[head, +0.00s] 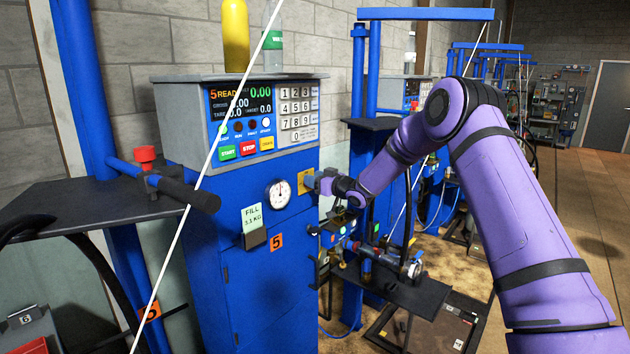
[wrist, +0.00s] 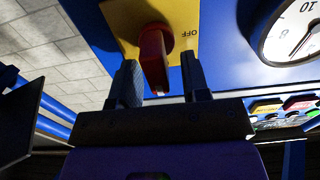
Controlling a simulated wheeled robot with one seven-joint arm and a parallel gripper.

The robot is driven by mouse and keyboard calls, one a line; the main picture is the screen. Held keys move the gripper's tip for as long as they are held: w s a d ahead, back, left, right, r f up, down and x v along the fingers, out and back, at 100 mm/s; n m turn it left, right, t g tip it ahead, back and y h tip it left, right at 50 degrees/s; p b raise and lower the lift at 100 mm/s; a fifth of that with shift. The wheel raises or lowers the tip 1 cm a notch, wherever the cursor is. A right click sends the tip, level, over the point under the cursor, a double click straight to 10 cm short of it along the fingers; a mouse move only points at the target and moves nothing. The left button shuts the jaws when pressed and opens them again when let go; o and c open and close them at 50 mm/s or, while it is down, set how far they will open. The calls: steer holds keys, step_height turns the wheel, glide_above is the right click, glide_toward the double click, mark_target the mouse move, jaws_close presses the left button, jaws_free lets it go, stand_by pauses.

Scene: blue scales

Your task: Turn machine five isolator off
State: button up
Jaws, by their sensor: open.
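In the wrist view the yellow plate (wrist: 120,22) carries a red handle (wrist: 153,62) and an upside-down OFF label to the right of the handle. The handle points down in that picture, not at the label. My gripper (wrist: 160,72) is open, with one finger on each side of the handle. Gaps show between fingers and handle. In the head view my gripper (head: 315,181) is at the plate and hides the handle.
A round gauge (head: 278,194) is beside the isolator, and it also shows in the wrist view (wrist: 292,30). A display panel with keypad (head: 299,107) is above. A shelf with valves and hoses (head: 400,285) stands right of the cabinet. A red button (head: 145,154) is at left.

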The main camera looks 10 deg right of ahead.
jaws_close()
steer(key=n, duration=0.3)
steer(key=shift+s+a+f+n, duration=0.1)
steer(key=shift+s+a+n, duration=0.2)
steer(key=shift+n, duration=0.1)
steer(key=n, duration=0.4)
steer(key=f+n, duration=0.1)
steer(key=n, duration=0.4)
steer(key=a+f+n, duration=0.1)
steer(key=n, duration=0.4)
steer(key=shift+s, duration=0.3)
